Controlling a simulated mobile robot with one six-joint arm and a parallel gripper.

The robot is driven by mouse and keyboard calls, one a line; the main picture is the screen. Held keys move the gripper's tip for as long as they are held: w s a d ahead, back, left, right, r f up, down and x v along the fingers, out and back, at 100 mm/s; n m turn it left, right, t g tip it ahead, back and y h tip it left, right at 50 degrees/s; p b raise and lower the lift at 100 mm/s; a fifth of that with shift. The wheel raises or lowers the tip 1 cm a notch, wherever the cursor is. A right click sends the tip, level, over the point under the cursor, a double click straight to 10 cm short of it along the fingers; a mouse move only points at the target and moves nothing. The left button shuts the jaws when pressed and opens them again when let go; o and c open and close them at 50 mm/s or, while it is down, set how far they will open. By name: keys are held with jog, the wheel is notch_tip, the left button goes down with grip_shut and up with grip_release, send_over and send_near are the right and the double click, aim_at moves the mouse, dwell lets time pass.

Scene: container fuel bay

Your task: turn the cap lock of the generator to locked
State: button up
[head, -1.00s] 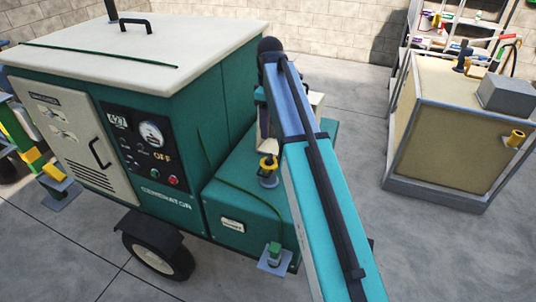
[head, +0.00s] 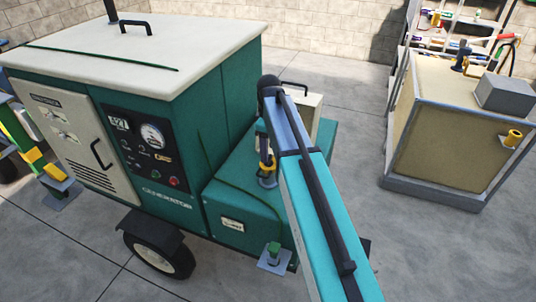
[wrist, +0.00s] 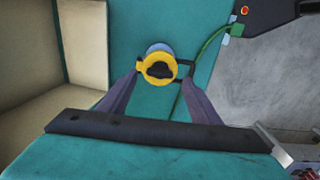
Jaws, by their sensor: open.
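The generator (head: 225,180) is a teal machine with a white-topped cabinet and a lower teal section at its right. Its cap lock (wrist: 159,71), a yellow ring with a black grip piece in the middle, sits on that teal surface in the wrist view. In the head view the cap (head: 266,160) is partly covered by my arm. My gripper (wrist: 159,84) is open, with one finger to each side of the cap. I cannot tell whether either finger touches it. I see no readable lock marking on the cap.
A pale box with a black handle (head: 304,108) stands beside my arm on the generator's far side. A green line (wrist: 213,42) runs right of the cap. A tan block in a grey frame (head: 440,135) stands at the right. Open concrete floor lies between.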

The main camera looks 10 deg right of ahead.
jog(key=shift+f+p, duration=0.3)
jog(key=shift+f, duration=1.45)
jog(key=c, duration=1)
jog(key=shift+c, duration=0.2)
